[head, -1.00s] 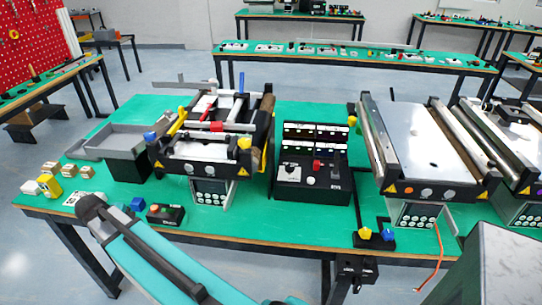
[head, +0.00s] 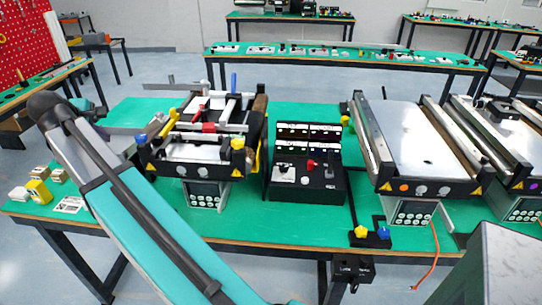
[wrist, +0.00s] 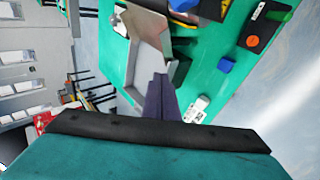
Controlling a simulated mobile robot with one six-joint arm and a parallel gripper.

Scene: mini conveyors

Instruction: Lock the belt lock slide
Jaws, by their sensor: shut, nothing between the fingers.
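The left mini conveyor (head: 190,153) stands on the green table, with metal bars, yellow parts and a red block (head: 208,127) on top. I cannot tell which of its small parts is the belt lock slide. My gripper's dark purple-grey fingers (wrist: 160,80) show in the wrist view, close together and empty. They are over the table's left side, by a grey tray (wrist: 117,72). In the head view my arm reaches up to the left, left of the conveyor, and its gripper cannot be made out.
A black control box (head: 305,190) stands right of the conveyor. Two wider conveyors (head: 425,135) fill the table's right side. Small beige blocks and a yellow block (head: 38,191) lie at the left edge. A blue block (wrist: 225,64) shows in the wrist view.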

